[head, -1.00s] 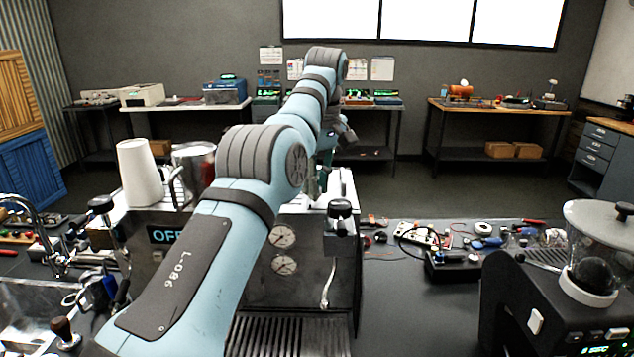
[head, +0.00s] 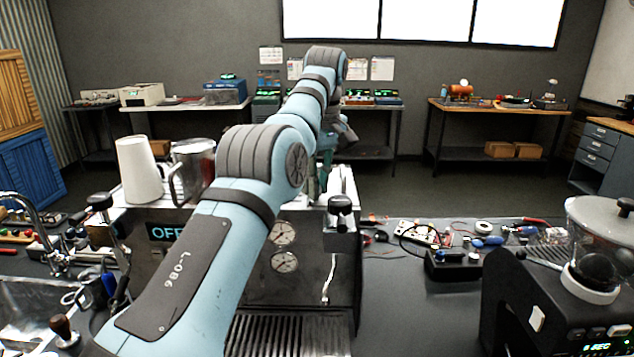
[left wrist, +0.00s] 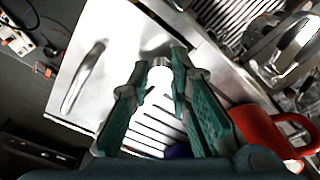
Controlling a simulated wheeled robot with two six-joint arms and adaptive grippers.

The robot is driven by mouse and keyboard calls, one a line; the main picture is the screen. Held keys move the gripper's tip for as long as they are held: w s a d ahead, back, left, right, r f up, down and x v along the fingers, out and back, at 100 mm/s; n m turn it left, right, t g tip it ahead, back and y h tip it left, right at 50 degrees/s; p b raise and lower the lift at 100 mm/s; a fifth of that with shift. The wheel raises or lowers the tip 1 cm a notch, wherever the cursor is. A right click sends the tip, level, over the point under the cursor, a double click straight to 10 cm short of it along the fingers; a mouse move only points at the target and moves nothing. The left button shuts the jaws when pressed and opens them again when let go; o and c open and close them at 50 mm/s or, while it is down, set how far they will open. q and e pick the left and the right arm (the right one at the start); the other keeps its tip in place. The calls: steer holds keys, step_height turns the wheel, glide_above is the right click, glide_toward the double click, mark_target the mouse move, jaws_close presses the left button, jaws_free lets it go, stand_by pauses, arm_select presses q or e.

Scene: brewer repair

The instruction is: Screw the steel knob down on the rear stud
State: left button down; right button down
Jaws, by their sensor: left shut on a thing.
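My left gripper (left wrist: 158,68) is in the left wrist view, its teal fingers closed around a small shiny steel knob (left wrist: 160,61). The knob sits between the fingertips, over the bright metal top of the espresso machine (left wrist: 92,90). In the head view the gripper (head: 323,178) shows only in part, at the rear of the machine (head: 345,262) behind my left arm. The knob is not visible there. The rear stud is hidden in both views, so I cannot tell how the knob sits on it. My right gripper is not in view.

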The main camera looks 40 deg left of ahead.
arm_select(q)
steer(key=shift+f, duration=0.15)
steer(key=m+b, duration=0.1)
steer(key=m, duration=0.1)
steer(key=shift+f+m, duration=0.15)
steer(key=shift+m, duration=0.25)
steer(key=shift+m+b, duration=0.45)
steer(key=shift+m, duration=0.25)
steer(key=shift+s, duration=0.1)
steer(key=m, duration=0.3)
steer(key=shift+m+b, duration=0.3)
steer(key=shift+b, duration=0.1)
steer(key=shift+m+t+h, duration=0.3)
steer(key=shift+m, duration=0.4)
